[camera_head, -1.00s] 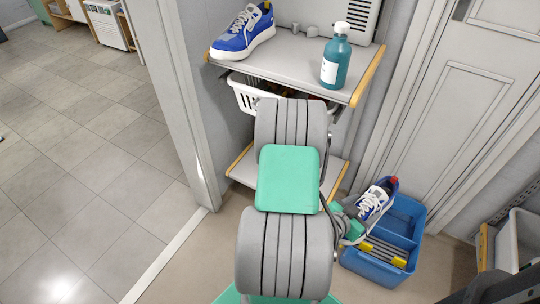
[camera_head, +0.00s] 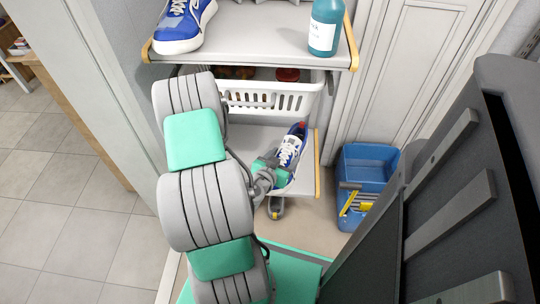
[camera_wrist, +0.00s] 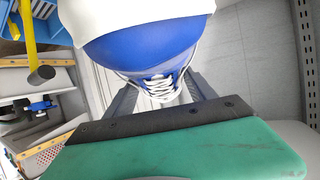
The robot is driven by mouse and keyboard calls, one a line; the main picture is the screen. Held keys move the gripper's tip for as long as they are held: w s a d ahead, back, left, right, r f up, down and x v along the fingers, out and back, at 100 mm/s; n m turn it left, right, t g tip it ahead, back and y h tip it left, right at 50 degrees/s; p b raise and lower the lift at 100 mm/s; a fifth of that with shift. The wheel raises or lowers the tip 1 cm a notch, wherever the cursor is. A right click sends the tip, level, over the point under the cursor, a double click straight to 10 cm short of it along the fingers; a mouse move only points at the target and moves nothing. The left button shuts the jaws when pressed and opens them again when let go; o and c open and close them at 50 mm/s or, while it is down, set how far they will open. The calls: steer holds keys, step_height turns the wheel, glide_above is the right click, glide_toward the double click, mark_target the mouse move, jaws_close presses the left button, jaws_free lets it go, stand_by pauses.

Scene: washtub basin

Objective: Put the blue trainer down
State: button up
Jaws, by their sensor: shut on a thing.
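A blue trainer (camera_head: 289,150) with white laces, a white sole and a red spot at its heel is held in my gripper (camera_head: 275,169). In the head view it shows in front of the right part of the lower shelf (camera_head: 246,141), below the white basket. I cannot tell whether its sole touches the shelf. In the wrist view the trainer (camera_wrist: 140,45) fills the upper middle, with its laces between the dark fingers. My gripper is shut on it. A second blue trainer (camera_head: 184,25) stands on the upper shelf at the left.
A teal bottle (camera_head: 324,27) stands on the upper shelf (camera_head: 254,40). A white basket (camera_head: 262,97) with things in it hangs beneath. A blue divided tub (camera_head: 368,165) stands on the floor at right. A dark slatted object (camera_head: 430,190) fills the right side.

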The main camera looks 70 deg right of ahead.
mark_target(282, 150)
steer(key=d+f, duration=0.1)
steer(key=w+d, duration=0.1)
steer(key=d, duration=0.1)
steer(key=w+d+f, duration=0.1)
steer(key=shift+d+f+b, duration=0.3)
steer(key=shift+d+b, duration=0.05)
steer(key=shift+d, duration=0.05)
steer(key=d+f+b, duration=0.1)
steer(key=f, duration=0.2)
steer(key=w+d+f+b, duration=0.1)
steer(key=f, duration=0.1)
steer(key=d+f+b, duration=0.2)
steer(key=f, duration=0.1)
steer(key=shift+w+d+f, duration=0.1)
steer(key=shift+w+f, duration=0.2)
steer(key=shift+r, duration=0.1)
steer(key=o, duration=1.7)
